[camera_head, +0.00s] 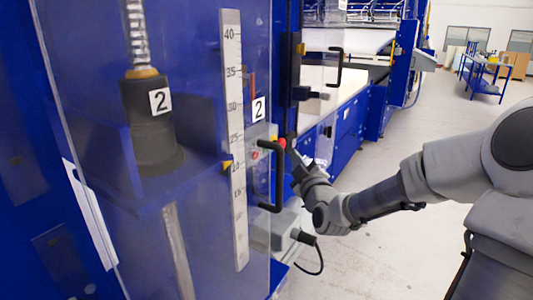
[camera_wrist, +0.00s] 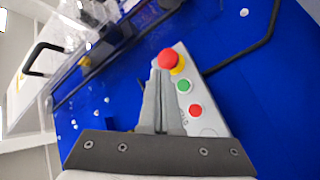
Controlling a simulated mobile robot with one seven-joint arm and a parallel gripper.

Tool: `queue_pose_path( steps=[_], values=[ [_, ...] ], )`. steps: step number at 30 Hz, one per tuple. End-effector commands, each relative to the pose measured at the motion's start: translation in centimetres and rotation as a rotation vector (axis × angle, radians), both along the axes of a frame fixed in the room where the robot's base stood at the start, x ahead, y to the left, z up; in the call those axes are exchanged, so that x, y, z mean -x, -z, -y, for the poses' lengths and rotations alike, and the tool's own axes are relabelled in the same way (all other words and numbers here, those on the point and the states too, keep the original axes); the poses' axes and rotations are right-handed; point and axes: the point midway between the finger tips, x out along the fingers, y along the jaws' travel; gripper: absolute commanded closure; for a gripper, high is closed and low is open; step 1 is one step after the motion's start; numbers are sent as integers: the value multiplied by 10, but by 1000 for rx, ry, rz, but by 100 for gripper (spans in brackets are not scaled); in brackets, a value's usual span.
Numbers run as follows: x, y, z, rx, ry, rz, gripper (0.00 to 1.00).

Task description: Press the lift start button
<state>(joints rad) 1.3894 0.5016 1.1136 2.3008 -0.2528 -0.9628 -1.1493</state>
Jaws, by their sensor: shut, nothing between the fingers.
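A grey control box (camera_wrist: 205,122) on the blue panel carries a red mushroom button (camera_wrist: 168,59) on a yellow collar, a green button (camera_wrist: 183,86) and a flat red button (camera_wrist: 195,110). Labels are too small to read. My gripper (camera_wrist: 161,74) is shut and empty. Its fingertips appear just below the mushroom button and left of the green button; whether they touch the box is unclear. In the head view, my gripper (camera_head: 294,155) is right of the door handle, close to the box (camera_head: 262,137), which is partly seen through the clear door.
A clear door (camera_head: 100,215) with a black handle (camera_head: 277,175) stands left of my gripper. A ruler (camera_head: 234,140) and a black cylinder (camera_head: 150,125) marked 2 are at the machine. A grey box with a cable (camera_head: 322,262) sits below. Open floor lies to the right.

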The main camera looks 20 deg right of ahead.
Motion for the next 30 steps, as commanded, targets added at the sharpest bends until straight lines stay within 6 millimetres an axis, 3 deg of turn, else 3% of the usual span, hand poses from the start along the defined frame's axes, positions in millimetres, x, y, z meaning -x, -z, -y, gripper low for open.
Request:
queue_pose_path(
  steps=[12, 30],
  values=[
    [-39, 2, -30, 1, -1, 1, 100],
    [-44, 0, -34, 0, 1, 1, 100]
  ],
)
